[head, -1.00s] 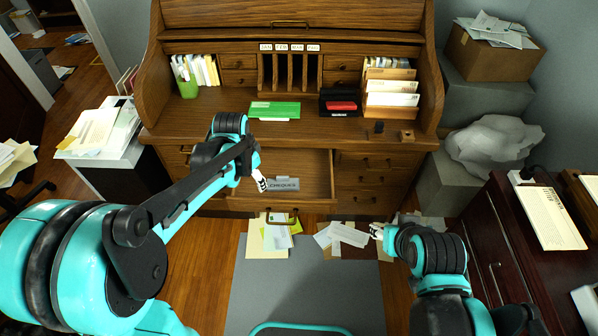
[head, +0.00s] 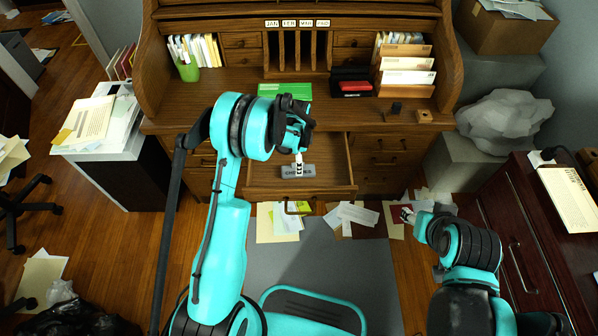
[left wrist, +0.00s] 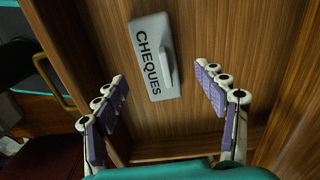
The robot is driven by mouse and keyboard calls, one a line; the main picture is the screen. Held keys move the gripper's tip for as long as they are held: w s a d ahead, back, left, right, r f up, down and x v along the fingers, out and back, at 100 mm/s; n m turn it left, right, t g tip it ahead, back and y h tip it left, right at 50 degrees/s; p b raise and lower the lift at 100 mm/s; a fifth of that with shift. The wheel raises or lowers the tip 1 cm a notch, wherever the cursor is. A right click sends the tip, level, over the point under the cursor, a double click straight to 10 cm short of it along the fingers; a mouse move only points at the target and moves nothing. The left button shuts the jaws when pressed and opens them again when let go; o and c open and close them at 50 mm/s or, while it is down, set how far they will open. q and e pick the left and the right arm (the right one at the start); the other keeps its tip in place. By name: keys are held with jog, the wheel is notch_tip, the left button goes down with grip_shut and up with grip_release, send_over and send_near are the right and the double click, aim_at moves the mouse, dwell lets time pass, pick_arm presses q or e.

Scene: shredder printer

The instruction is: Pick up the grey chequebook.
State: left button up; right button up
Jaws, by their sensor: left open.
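The grey chequebook (head: 290,172), marked CHEQUES, lies in the open wooden drawer (head: 335,172) of the desk. In the left wrist view the chequebook (left wrist: 152,68) lies flat on the drawer bottom with a raised ridge along its right part. My left gripper (head: 299,160) is over the drawer and hides part of the label in the head view. In the left wrist view my left gripper (left wrist: 165,95) is open, its purple-padded fingers spread wide with the chequebook lying beyond and between them, apart from both. My right gripper (head: 406,215) is low at the right, above papers, too small to judge.
The roll-top desk (head: 225,92) holds a green book (head: 285,90), a black and red stamp pad (head: 352,82) and letters (head: 405,77). Papers (head: 352,214) lie on the floor before the drawer. The drawer front (head: 270,193) and walls surround the chequebook.

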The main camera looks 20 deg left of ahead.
pick_arm(q)
notch_tip(320, 180, down, 4)
jog(key=shift+s+f+b, duration=0.15)
jog(key=shift+f+b, duration=0.05)
jog(key=shift+b, duration=0.8)
jog(key=shift+r, duration=0.1)
jog(key=shift+c, duration=0.4)
jog(key=c, duration=1.2)
